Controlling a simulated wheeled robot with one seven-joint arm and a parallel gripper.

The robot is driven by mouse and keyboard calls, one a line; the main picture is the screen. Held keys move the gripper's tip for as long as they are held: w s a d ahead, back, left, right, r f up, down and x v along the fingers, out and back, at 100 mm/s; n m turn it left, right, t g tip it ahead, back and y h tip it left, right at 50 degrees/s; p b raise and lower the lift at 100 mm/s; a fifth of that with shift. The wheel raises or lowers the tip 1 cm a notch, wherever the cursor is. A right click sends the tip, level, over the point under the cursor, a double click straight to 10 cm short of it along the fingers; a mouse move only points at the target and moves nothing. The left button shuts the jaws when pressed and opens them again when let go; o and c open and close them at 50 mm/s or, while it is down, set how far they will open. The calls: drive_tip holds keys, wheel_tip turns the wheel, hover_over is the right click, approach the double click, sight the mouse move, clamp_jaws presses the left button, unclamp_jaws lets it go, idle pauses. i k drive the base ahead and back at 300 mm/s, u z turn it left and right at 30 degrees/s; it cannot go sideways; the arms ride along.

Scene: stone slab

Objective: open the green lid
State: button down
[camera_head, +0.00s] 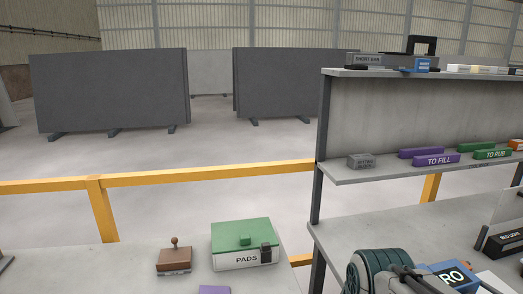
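The green lid (228,234) lies flat on a white box (232,261) labelled "PADS", on the grey surface at the bottom middle. The lid looks shut. A dark latch or clip (266,252) sits at the box's front right edge, overlapping the lid's edge. Whether it is fastened is too small to tell. The inside of the box is hidden. My gripper is not in view.
A brown stamp-like block with a knob (174,258) stands left of the box. A purple item (214,290) is cut off in front. A shelf unit (314,150) rises to the right, with labelled blocks. A ribbed dark green roller (372,268) lies below it.

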sight(238, 235)
drive_tip(key=z, duration=0.05)
drive_tip(key=k, duration=0.95)
drive_tip(key=u, duration=0.45)
drive_tip(key=i, duration=1)
